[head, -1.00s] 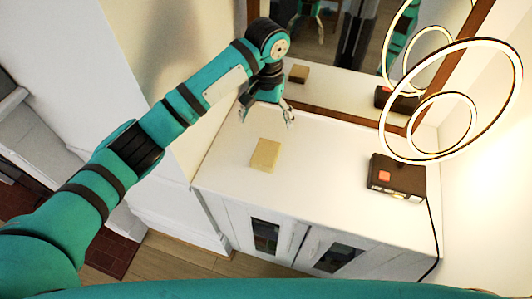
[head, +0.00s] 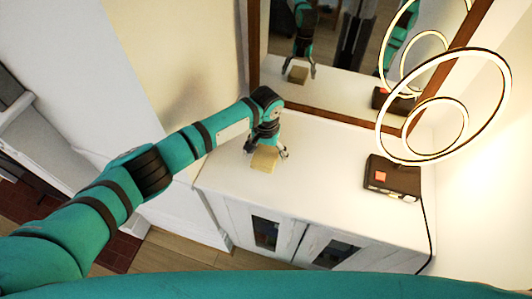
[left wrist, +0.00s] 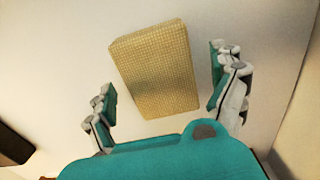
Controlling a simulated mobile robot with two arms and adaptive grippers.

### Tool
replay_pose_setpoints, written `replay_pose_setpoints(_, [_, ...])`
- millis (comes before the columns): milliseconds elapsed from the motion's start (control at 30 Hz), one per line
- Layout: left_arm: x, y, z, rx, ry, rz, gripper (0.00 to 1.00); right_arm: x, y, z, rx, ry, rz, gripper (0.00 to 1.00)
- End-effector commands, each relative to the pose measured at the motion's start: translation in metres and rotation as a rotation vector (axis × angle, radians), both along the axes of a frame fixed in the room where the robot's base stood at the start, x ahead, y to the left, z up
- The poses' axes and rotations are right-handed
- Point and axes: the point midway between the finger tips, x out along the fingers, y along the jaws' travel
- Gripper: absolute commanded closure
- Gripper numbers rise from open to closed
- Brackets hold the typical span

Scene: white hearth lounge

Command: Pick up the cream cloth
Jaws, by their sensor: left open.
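The cream cloth (head: 264,160) is a small folded, yellowish block lying flat on the white cabinet top (head: 325,180). In the left wrist view the cloth (left wrist: 157,70) shows a woven texture and lies between and a little beyond the fingertips. My left gripper (head: 267,152) is low over the cabinet top at the cloth. In the left wrist view it (left wrist: 168,95) is open, with one finger on each side and visible gaps to the cloth. Nothing is in its grip. My right gripper is not in view.
A dark box-shaped device (head: 393,177) with a red patch stands at the right of the cabinet top, under a lit ring lamp (head: 442,105). A brown-framed mirror (head: 345,60) stands along the back. The cabinet top between cloth and device is clear.

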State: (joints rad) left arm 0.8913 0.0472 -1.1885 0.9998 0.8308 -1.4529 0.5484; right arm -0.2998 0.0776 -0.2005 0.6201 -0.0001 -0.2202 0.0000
Motion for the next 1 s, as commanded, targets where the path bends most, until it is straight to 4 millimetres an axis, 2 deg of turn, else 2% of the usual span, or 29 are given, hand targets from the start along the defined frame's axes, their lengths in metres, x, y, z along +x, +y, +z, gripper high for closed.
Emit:
replay_pose_setpoints(267, [0.0001, 0.0002, -0.0033, 0.0, 0.0, 0.0, 0.07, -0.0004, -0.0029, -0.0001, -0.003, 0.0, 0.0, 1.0])
replay_pose_setpoints(733, [0.0002, 0.0003, -0.003, 0.0, 0.0, 0.0, 0.67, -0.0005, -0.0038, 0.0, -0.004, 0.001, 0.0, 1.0])
replay_pose_setpoints(1000, [0.0003, 0.0002, -0.0027, 0.0, -0.001, 0.0, 0.67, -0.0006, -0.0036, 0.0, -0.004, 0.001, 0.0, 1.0])
